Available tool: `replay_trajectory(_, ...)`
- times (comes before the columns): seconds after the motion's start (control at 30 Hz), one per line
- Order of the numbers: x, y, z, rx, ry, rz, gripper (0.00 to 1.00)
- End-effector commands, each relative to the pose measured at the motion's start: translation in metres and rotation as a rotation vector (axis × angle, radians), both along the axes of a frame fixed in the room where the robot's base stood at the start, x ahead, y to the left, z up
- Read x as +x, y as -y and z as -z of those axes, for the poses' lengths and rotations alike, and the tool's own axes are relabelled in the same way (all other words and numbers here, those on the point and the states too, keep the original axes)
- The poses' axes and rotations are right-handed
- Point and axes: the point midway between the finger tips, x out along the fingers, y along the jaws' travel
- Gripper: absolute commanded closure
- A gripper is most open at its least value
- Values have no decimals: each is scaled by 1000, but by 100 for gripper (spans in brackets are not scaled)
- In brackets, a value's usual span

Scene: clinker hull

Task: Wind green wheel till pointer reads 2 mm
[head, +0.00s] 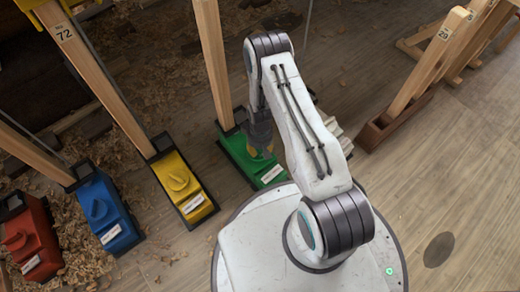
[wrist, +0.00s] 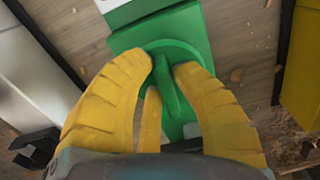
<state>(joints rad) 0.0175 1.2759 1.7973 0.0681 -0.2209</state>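The green block (head: 237,152) stands on the floor at the foot of a wooden post, just beyond my base. No pointer or scale can be read; a white label is partly cut off at the top.
Yellow (head: 182,185), blue (head: 103,212) and red (head: 28,240) blocks with similar wheels stand to the left under slanting wooden posts. A brown-footed post (head: 395,118) stands at right. Wood shavings cover the left floor. The floor at lower right is clear.

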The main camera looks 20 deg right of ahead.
Motion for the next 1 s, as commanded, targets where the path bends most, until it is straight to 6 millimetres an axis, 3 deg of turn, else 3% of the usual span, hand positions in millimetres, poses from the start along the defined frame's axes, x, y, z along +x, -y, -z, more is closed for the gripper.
replay_trajectory(0.23,0,0,0,0,0,-1,55)
replay_trajectory(0.57,0,0,-3,0,0,-1,55)
replay_trajectory(0.77,1,0,-23,-1,2,-1,55)
replay_trajectory(1.0,1,0,-63,0,3,-1,55)
